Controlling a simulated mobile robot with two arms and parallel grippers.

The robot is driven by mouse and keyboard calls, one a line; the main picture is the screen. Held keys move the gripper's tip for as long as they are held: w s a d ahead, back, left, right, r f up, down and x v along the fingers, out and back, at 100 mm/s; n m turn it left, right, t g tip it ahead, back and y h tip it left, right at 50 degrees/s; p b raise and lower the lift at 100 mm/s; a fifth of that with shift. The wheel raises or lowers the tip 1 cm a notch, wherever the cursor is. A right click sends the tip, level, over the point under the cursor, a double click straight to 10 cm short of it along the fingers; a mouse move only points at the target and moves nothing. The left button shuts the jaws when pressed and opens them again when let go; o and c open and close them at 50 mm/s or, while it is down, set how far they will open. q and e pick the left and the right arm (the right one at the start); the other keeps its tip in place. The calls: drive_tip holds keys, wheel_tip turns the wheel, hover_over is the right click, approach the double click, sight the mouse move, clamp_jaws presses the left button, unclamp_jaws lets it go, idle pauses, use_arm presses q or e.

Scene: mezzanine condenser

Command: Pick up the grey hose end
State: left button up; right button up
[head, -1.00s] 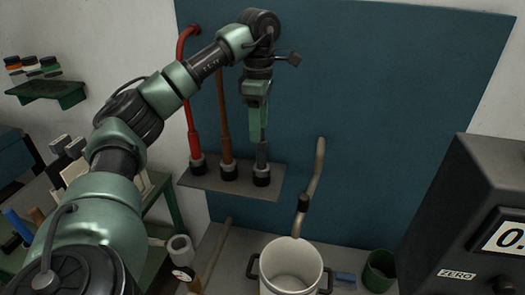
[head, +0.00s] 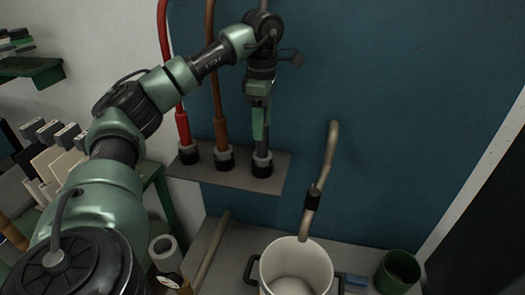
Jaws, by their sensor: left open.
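The grey hose end (head: 262,158) stands upright in a dark socket at the right end of a small grey shelf (head: 225,178) on the blue wall panel. My left gripper (head: 260,135) points down right at the grey hose, its green finger in front of or beside it. The gripper is open; whether the hose lies between the fingers I cannot tell. The upper part of the grey hose is hidden behind my arm and gripper. My right gripper is not in view.
A red hose (head: 182,125) and a brown hose (head: 219,120) stand in sockets left of the grey one. Below right are a white pot (head: 297,262), a bent tan pipe (head: 325,170) above it, and a green cup (head: 398,270). Pale plates (head: 55,160) stand at left.

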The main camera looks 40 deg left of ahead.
sight(262, 149)
use_arm(q)
drive_tip(key=f, duration=0.1)
drive_tip(key=f+p, duration=0.1)
drive_tip(key=f, duration=0.2)
drive_tip(key=shift+s+d+f+p, duration=0.2)
drive_tip(key=shift+s+p, duration=0.1)
drive_tip(key=shift+p, duration=0.1)
drive_tip(key=shift+f, duration=0.35)
drive_tip(key=shift+r, duration=0.1)
clamp_jaws()
